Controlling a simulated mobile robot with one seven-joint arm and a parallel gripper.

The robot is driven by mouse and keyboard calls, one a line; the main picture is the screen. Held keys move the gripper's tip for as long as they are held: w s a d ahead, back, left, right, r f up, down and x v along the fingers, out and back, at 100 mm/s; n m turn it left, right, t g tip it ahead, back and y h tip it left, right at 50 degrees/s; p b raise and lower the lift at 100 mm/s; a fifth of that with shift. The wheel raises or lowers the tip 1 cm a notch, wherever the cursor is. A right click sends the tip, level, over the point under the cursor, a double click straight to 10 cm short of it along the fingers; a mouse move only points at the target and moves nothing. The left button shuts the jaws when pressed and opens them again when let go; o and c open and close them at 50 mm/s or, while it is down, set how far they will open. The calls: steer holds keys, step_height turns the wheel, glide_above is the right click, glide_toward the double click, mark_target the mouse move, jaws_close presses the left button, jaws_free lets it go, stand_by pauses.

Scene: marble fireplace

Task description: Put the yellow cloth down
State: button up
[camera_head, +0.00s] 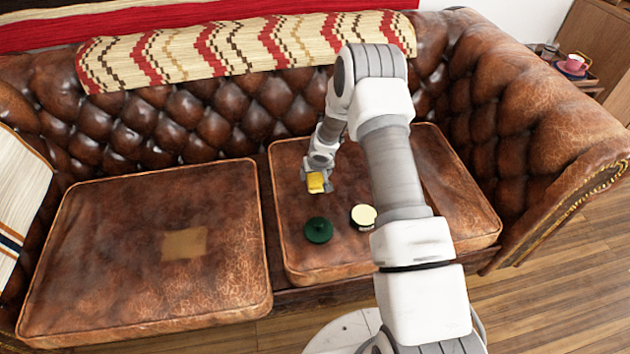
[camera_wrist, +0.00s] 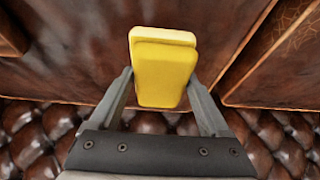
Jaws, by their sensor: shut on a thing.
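The yellow cloth (camera_head: 316,182) is a small folded block above the right seat cushion of a brown leather sofa. My gripper (camera_head: 318,178) is shut on it. In the wrist view the yellow cloth (camera_wrist: 163,75) sits between the two fingers of my gripper (camera_wrist: 160,88), with its far end sticking out past the fingertips. I cannot tell whether the cloth touches the cushion (camera_head: 290,255) below it.
A dark green round object (camera_head: 318,230) and a round object with a cream top (camera_head: 364,216) stand on the same cushion, nearer the front. The left cushion (camera_head: 110,230) is bare but for a tan patch (camera_head: 184,243). The tufted backrest (camera_head: 220,115) rises behind.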

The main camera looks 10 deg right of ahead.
steer(key=shift+w+f+b, duration=0.1)
steer(key=shift+f+b, duration=1.15)
steer(key=shift+f, duration=0.8)
steer(key=shift+f, duration=0.15)
steer(key=o, duration=1)
